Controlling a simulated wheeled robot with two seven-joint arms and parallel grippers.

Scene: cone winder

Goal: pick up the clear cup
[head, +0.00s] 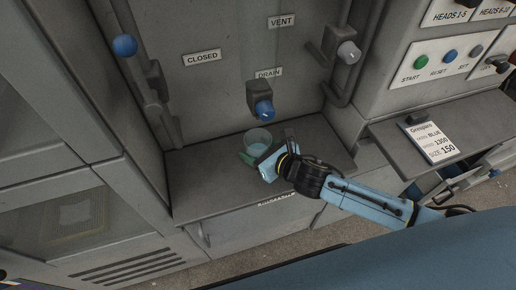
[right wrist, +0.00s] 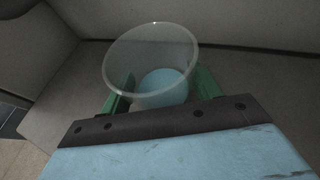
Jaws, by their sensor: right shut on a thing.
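The clear cup (head: 258,138) is on or just above the grey ledge, below the blue drain knob. It also shows in the right wrist view (right wrist: 150,55), see-through, with a pale blue patch showing in its lower part. My right gripper (head: 256,158) reaches it from the front right, its green fingers on either side of the cup. In the right wrist view the fingers (right wrist: 160,97) are shut on the cup, which looks slightly tilted there. Whether the cup's base touches the ledge cannot be told.
The grey ledge (head: 205,192) is clear to the left of the cup. The blue drain knob (head: 264,110) juts out close above the cup. A blue ball knob (head: 125,45) is at the left. A shelf with a printed card (head: 432,140) stands at the right.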

